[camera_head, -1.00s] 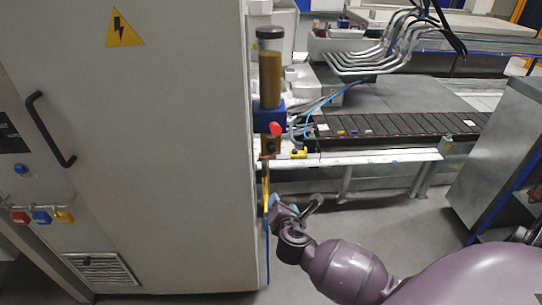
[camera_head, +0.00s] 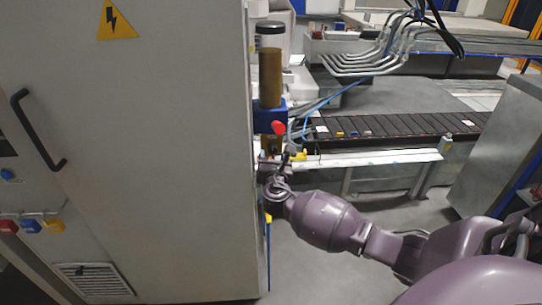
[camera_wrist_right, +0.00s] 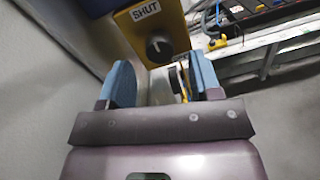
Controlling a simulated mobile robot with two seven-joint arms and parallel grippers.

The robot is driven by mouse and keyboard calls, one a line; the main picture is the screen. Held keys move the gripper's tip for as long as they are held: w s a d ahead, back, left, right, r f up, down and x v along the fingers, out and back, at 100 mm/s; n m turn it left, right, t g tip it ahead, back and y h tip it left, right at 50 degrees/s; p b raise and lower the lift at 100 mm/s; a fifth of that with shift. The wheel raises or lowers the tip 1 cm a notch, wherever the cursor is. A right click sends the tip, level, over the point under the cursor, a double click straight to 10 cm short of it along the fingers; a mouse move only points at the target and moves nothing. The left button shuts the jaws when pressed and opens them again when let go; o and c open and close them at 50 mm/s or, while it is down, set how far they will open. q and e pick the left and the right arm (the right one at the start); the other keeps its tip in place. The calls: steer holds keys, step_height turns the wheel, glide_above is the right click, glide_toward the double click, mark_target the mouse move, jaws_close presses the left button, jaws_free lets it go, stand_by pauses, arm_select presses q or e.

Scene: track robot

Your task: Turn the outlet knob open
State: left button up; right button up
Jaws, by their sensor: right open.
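The outlet knob (camera_wrist_right: 158,47) is a dark round knob on a yellow block (camera_wrist_right: 150,24) with a "SHUT" label, at the top of the right wrist view. My right gripper (camera_wrist_right: 162,82) is open, with its two blue finger pads apart. The knob lies ahead of the gap between the pads, and the gripper appears clear of it. In the head view my right gripper (camera_head: 272,172) is beside the cabinet edge, just below the red-tipped part (camera_head: 278,127). I cannot make out the knob in the head view. My left gripper is not in view.
A large grey cabinet (camera_head: 150,170) stands close on the left of the gripper. A cylinder of brown material (camera_head: 270,78) is above. A roller conveyor (camera_head: 390,127) with a white rail runs behind. A grey metal cabinet (camera_head: 500,145) is at the right; floor between is free.

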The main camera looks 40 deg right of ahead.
steer(key=shift+x, duration=0.85)
steer(key=shift+w+d, duration=0.15)
steer(key=shift+w, duration=0.05)
steer(key=shift+c, duration=0.5)
steer(key=c, duration=0.8)
steer(key=shift+c, duration=0.2)
